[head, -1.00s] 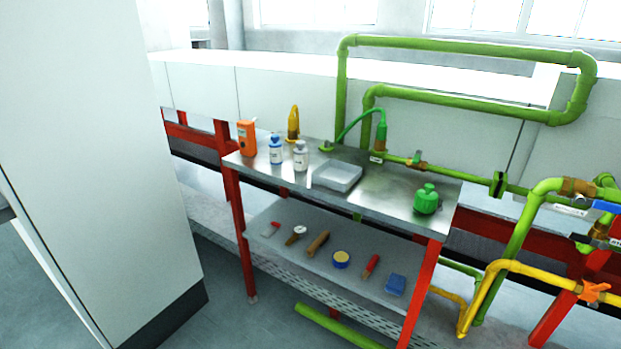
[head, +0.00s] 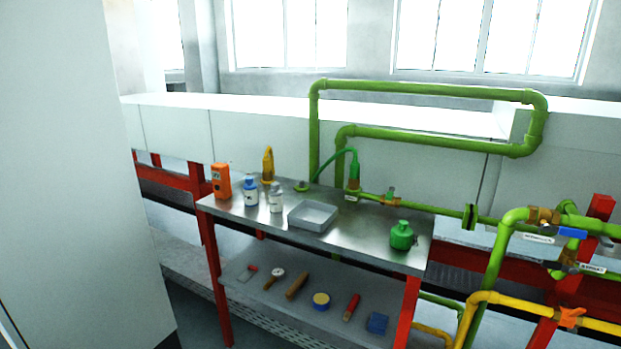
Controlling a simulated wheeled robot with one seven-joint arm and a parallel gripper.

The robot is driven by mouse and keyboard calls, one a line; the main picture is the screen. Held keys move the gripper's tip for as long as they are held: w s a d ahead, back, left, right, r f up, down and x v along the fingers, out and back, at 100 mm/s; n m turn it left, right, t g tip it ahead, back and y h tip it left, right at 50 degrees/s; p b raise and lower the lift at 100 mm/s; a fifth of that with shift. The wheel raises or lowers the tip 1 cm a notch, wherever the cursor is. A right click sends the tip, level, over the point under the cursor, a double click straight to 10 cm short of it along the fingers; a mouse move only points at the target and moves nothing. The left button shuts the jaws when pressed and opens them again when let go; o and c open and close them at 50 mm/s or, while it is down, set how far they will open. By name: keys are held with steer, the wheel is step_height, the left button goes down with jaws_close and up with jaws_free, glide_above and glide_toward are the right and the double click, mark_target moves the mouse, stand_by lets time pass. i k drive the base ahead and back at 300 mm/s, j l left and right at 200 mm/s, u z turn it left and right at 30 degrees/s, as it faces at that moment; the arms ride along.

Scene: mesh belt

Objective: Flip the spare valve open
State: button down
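My gripper is not in view. Several valves show on the pipes at the right. One on the green pipe has a blue lever (head: 572,233) lying roughly along the pipe, with a white label (head: 538,239) below it. A dark valve body sits below, with another white label (head: 592,267) beside it; its handle is hard to make out. The yellow pipe carries a valve with an orange handle (head: 571,317). A small brass valve (head: 390,193) sits on the thin green pipe behind the bench. The labels are too small to read, so I cannot tell which valve is the spare.
A steel bench (head: 350,230) on red legs holds an orange device (head: 220,181), two bottles, a grey tray (head: 313,217) and a green container (head: 402,235). Its lower shelf (head: 250,285) carries several tools. A tall white panel (head: 70,180) blocks the left side.

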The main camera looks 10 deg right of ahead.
mark_target(390, 194)
steer(key=i+j+u, duration=0.3)
steer(key=i, duration=0.35)
steer(key=i+j+u, duration=0.1)
steer(key=i+u, duration=0.2)
steer(key=i, duration=0.35)
